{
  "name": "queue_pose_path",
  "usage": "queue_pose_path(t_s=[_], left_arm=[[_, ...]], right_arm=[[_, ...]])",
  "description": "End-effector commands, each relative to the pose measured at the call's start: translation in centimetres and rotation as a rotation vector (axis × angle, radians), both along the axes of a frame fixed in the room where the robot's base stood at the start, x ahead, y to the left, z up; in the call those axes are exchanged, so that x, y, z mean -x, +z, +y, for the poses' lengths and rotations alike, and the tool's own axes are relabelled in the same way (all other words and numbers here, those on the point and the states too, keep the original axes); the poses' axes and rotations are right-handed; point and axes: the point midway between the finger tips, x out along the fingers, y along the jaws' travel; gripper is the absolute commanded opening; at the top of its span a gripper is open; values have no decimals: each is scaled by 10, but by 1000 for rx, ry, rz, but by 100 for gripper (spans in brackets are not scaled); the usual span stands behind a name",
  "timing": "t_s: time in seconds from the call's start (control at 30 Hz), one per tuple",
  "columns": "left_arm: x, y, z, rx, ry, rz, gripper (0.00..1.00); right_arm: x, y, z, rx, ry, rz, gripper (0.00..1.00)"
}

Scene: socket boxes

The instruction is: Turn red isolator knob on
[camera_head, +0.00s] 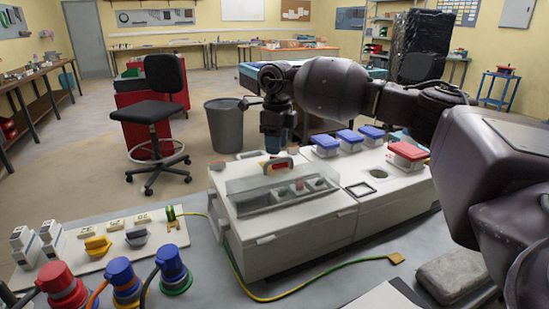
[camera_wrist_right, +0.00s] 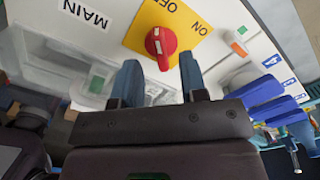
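The red isolator knob (camera_wrist_right: 160,42) sits on a yellow plate (camera_wrist_right: 185,20) lettered OFF and ON, on a pale box face beside a MAIN label. Its white mark appears to point toward OFF. My right gripper (camera_wrist_right: 160,80) is open, its two blue fingers apart, with the knob beyond and between them; nothing is held. They seem short of touching it. In the head view my right gripper (camera_head: 277,128) hangs above the rear of the light grey socket box (camera_head: 300,228), where a small red and yellow patch (camera_head: 279,164) shows. My left gripper is out of view.
A clear cover (camera_head: 285,187) spans small knobs on the box. Blue-lidded sockets (camera_head: 349,136) and a red-lidded one (camera_head: 408,151) stand to its right. A switch panel (camera_head: 108,245) and large plugs (camera_head: 172,262) stand left. A green-yellow cable (camera_head: 310,291) lies in front.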

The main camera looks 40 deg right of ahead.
Motion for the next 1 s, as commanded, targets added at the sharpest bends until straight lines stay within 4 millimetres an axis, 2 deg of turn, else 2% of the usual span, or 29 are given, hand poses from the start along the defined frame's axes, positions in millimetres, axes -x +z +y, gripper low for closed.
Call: queue_pose_path(t_s=[0.03, 0.23, 0.67, 0.93, 1.0], left_arm=[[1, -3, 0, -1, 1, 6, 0], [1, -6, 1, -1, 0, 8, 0], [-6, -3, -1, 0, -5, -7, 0], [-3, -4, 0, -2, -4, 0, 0], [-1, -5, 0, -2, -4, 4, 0]], right_arm=[[0, -12, -1, 1, 0, 5, 39], [0, -32, 0, 0, 1, 2, 39], [0, -38, 0, 0, 0, -1, 39], [0, -38, 0, -1, 0, -1, 0], [0, -38, 0, -1, 0, -1, 0]])
